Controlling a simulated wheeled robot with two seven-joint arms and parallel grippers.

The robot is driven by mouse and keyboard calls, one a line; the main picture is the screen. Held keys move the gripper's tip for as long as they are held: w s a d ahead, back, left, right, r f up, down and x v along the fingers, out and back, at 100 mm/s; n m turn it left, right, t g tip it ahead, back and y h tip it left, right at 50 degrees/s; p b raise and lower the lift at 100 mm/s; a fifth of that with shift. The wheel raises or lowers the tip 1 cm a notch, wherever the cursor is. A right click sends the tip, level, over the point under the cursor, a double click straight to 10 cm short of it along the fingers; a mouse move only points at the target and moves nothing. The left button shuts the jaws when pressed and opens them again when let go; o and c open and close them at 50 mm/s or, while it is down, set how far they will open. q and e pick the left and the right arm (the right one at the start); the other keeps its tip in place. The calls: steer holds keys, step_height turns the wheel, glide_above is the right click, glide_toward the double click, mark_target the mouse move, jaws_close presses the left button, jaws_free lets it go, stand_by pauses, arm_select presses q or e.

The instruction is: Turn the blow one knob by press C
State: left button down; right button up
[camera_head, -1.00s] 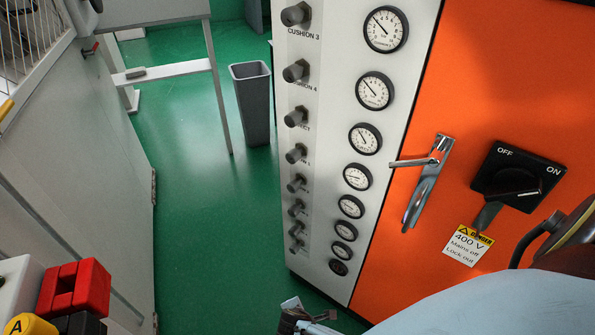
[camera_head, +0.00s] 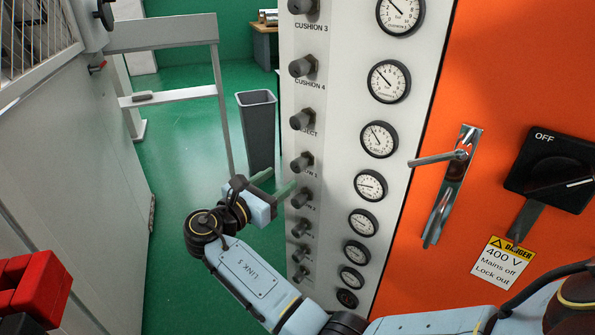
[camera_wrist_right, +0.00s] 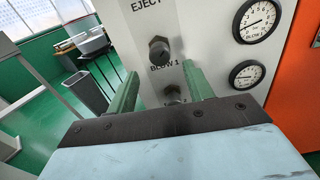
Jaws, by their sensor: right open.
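The blow one knob (camera_head: 302,162) is a dark grey knob on the white panel. In the right wrist view the blow one knob (camera_wrist_right: 159,49) sits above its "BLOW 1" label, beyond my fingertips. My right gripper (camera_head: 276,182) is open and empty, its two green fingers pointing at the knob column. In the wrist view my right gripper (camera_wrist_right: 160,78) has its fingers apart, with the knob below blow one (camera_wrist_right: 172,92) partly showing between them. The blow one knob appears slightly higher than the gap. I cannot tell whether a finger touches the panel. My left gripper is not in view.
Other knobs, such as the eject knob (camera_head: 302,119), line the same column. The blow one gauge (camera_head: 371,185) is to its right. An orange door has a metal handle (camera_head: 452,185) and a black switch (camera_head: 550,175). A grey bin (camera_head: 258,130) stands behind on green floor.

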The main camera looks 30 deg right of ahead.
mark_target(295, 169)
steer(key=b+x, duration=0.1)
steer(key=x, duration=0.5)
steer(key=shift+w+d+f+b, duration=0.1)
steer(key=shift+d+b, duration=0.1)
steer(key=shift+b, duration=0.1)
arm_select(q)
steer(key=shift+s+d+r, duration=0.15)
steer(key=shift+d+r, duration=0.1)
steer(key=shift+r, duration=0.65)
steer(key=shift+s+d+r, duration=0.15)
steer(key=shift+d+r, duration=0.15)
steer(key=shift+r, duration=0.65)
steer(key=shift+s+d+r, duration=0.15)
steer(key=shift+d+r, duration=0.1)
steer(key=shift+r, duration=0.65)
arm_select(e)
steer(key=shift+x, duration=0.75)
steer(key=c, duration=1)
